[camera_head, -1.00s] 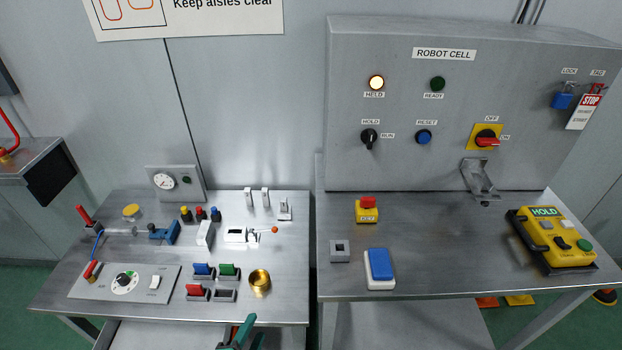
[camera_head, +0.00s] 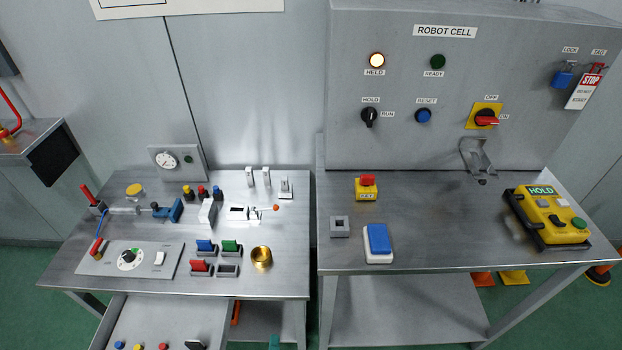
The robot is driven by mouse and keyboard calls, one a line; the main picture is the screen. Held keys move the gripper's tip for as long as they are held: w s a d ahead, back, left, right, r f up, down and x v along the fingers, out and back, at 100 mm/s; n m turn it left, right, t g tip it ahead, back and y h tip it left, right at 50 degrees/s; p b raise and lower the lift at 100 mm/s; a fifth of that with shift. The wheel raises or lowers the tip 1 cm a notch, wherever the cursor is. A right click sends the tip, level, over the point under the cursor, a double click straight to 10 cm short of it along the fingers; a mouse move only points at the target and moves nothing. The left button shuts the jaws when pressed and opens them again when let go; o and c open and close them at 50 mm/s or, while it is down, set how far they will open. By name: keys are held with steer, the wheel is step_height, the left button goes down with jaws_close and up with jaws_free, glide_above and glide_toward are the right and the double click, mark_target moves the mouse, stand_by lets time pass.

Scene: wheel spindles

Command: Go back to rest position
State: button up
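Only a small teal piece, which looks like the tip of my gripper (camera_head: 275,342), shows at the bottom edge of the head view. The rest of it is cut off, so I cannot see its fingers or whether it holds anything. It is below and in front of the left table (camera_head: 285,285), apart from the things on the tabletop.
An open drawer (camera_head: 130,310) with small coloured parts juts out under the left table. The right table (camera_head: 440,255) carries a yellow pendant (camera_head: 548,215), a blue-topped switch (camera_head: 378,240) and a yellow-red button (camera_head: 366,188). The control cabinet (camera_head: 350,90) stands behind; its HELD lamp (camera_head: 376,60) glows.

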steer(key=s+d+r+m+t, duration=0.1)
steer(key=s+d+r+m, duration=0.4)
steer(key=s+m, duration=0.2)
steer(key=s+d+r+m+t+h, duration=0.1)
steer(key=s+d+r+m+t, duration=0.1)
steer(key=s+d+r+m, duration=0.2)
steer(key=s+d+m, duration=0.1)
steer(key=s+m, duration=0.2)
steer(key=s, duration=0.1)
steer(key=shift+s+d+r+m, duration=0.15)
steer(key=shift+s+r+m, duration=0.1)
steer(key=shift+r+m, duration=0.1)
steer(key=shift+s, duration=0.1)
